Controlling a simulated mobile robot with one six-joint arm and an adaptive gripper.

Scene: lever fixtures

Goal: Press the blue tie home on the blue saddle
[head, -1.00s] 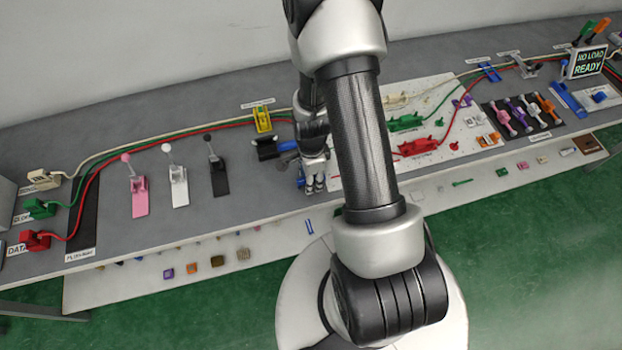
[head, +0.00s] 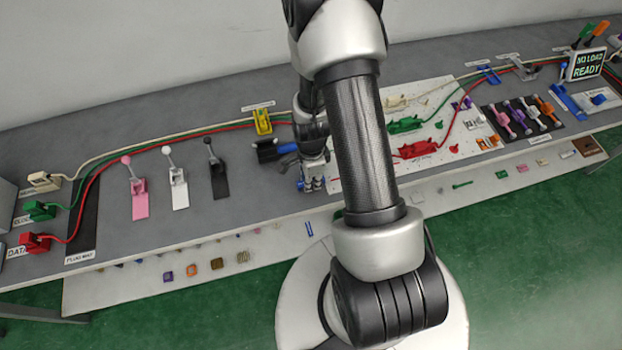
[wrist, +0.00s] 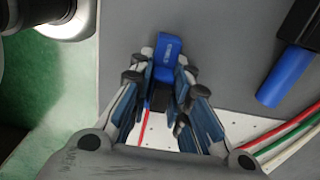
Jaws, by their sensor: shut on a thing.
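My gripper (wrist: 162,78) is shut on a small blue piece (wrist: 167,50), which looks like the blue tie, in the wrist view. The piece sits between the fingertips and has faint light marking on its face. In the head view my gripper (head: 313,184) is low over the front part of the bench, left of the white perforated board, and the piece is barely visible there. A blue fitting (head: 488,73) on the cable run at the back right looks like the blue saddle. It is well apart from my gripper.
A black holder with a blue cylinder (wrist: 285,75) lies close to the right of my gripper. A yellow fitting (head: 262,120) holds the cables behind it. Red (head: 418,149) and green (head: 405,124) fixtures stand on the white board (head: 350,178). Three levers stand left.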

